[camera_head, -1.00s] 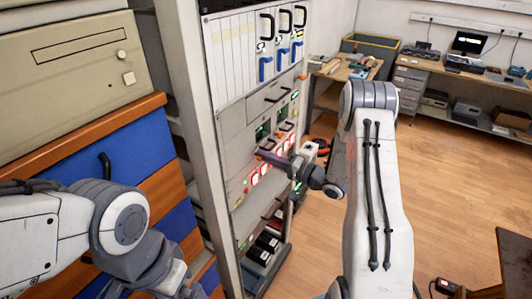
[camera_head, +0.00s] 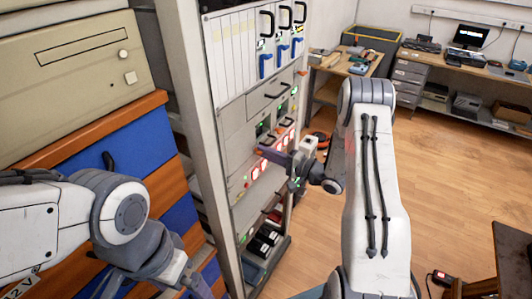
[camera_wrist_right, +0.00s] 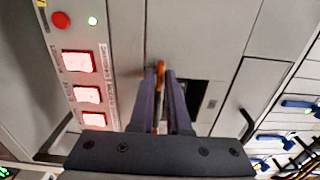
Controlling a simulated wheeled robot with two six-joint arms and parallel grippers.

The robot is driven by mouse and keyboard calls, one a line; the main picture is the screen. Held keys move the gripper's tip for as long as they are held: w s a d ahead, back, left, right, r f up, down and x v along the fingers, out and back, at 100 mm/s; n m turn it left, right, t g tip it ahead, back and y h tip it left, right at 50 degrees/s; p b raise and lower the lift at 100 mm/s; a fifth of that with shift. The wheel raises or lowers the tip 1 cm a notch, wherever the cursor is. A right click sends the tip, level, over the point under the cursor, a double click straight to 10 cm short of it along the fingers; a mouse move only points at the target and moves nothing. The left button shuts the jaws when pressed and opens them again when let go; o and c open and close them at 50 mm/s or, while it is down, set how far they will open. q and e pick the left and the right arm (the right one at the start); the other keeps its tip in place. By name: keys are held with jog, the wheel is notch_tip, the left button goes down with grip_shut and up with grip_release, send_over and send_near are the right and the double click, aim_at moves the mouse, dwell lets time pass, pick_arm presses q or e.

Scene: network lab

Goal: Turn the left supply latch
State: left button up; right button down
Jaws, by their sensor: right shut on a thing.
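In the right wrist view, an orange-brown latch handle (camera_wrist_right: 159,72) stands between the two dark fingers of my right gripper (camera_wrist_right: 158,80). The fingers are shut on it, and they hide its lower part.
Red-lit switches (camera_wrist_right: 87,94), a red button (camera_wrist_right: 61,20) and a green light (camera_wrist_right: 92,21) are beside the right gripper. Blue and black handles (camera_head: 265,66) are higher on the rack. A blue and orange drawer cabinet (camera_head: 120,150) is left. Open wooden floor (camera_head: 440,180) lies right.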

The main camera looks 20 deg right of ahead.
jog(key=c, duration=0.9)
grip_release()
jog(key=shift+d, duration=0.1)
jog(key=b+v, duration=0.4)
jog(key=v, duration=0.6)
jog(key=shift+s+d, duration=0.15)
